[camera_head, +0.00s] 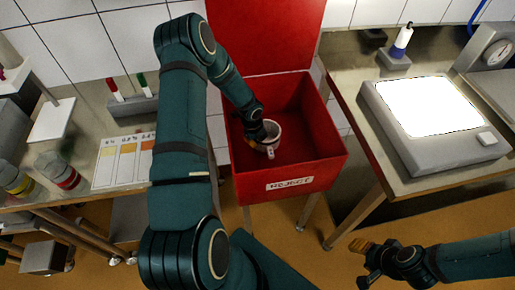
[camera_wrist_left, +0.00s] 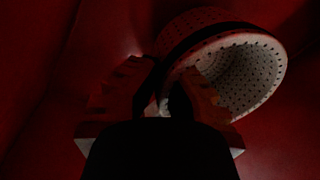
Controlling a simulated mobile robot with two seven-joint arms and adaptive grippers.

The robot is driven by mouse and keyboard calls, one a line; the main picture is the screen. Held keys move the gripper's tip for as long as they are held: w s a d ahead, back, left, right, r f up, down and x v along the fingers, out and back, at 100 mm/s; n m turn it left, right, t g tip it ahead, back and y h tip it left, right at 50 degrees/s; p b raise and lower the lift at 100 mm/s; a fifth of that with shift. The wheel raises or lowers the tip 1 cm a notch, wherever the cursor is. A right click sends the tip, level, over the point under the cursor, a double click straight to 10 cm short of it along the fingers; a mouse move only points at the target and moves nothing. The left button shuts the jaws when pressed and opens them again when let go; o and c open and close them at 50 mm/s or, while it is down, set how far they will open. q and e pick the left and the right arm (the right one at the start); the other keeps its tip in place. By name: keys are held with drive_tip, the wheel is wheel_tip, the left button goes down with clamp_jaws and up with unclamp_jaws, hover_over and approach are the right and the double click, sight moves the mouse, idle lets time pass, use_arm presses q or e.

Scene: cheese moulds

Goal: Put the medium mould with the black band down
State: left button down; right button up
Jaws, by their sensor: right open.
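The medium mould (camera_head: 271,130) is a pale perforated cup inside the red reject bin (camera_head: 318,174). In the left wrist view the mould (camera_wrist_left: 255,75) shows its open mouth, dotted holes and a black band near the rim. My left gripper (camera_head: 262,137) reaches down into the bin at the mould's left side. In the left wrist view my left gripper (camera_wrist_left: 170,80) has one finger outside the mould's wall and one in front of its mouth, closed on the wall at the rim. Whether the mould touches the bin floor is hidden. My right gripper (camera_head: 372,262) is open and empty, low at the right.
The bin's red lid (camera_head: 265,35) stands open behind it. A light panel (camera_head: 430,105) and a scale (camera_head: 495,55) stand on the right table. The left bench holds a colour chart (camera_head: 123,160), jars (camera_head: 58,172) and a pen holder (camera_head: 135,105).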

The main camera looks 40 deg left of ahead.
sight(256, 148)
use_arm(q)
drive_tip(key=shift+f+b, duration=0.55)
drive_tip(key=shift+f, duration=1.45)
drive_tip(key=shift+r, duration=0.1)
drive_tip(key=c, duration=1.5)
unclamp_jaws()
drive_tip(key=o, duration=0.4)
drive_tip(key=shift+c, duration=0.2)
